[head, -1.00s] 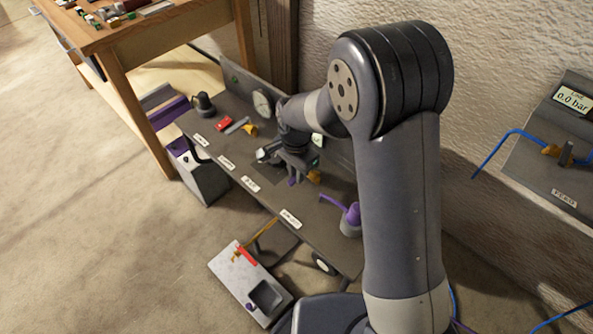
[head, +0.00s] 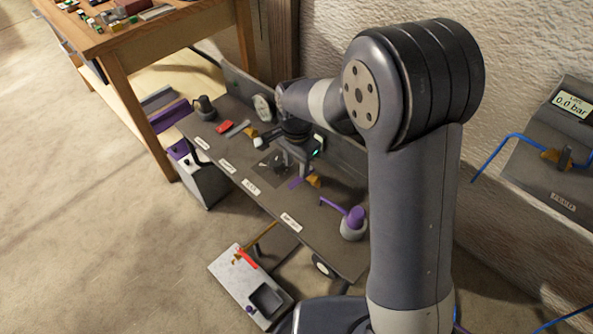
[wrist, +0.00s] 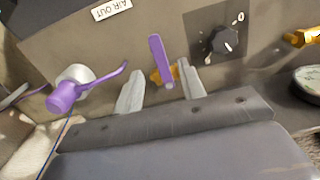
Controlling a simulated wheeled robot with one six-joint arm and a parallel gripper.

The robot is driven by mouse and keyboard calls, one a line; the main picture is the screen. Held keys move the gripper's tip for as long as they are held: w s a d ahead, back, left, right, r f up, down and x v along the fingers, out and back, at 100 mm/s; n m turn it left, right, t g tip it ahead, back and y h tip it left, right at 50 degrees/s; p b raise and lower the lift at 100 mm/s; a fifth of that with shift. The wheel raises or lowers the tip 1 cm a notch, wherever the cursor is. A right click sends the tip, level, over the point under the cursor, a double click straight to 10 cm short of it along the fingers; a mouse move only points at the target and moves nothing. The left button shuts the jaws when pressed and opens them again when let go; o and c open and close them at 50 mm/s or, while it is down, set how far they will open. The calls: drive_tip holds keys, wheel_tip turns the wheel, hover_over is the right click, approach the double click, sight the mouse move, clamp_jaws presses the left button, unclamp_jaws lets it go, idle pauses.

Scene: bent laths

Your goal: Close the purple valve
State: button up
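The purple valve has a flat purple lever (wrist: 158,60) on a brass body (wrist: 163,76). In the head view the lever (head: 296,183) shows near the middle of the grey bench panel. My gripper (wrist: 160,88) is open and empty. Its two pale fingers stand apart, one on each side of the lever's near end in the wrist view, and I cannot tell whether either touches it. In the head view my gripper (head: 290,162) hangs low over the panel, just behind the lever.
A purple-capped fitting with a purple arm (wrist: 62,96) stands near the AIR OUT label (wrist: 111,9). A black knob (wrist: 222,42), another brass fitting (wrist: 303,38) and a round gauge (wrist: 308,80) lie on the other side. A wooden table (head: 130,50) stands behind.

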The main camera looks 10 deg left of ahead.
sight(297, 180)
wheel_tip(297, 180, up, 6)
drive_tip(key=shift+f, duration=0.1)
idle(0.4)
wheel_tip(297, 180, down, 11)
drive_tip(key=shift+b, duration=0.45)
drive_tip(key=shift+d, duration=0.1)
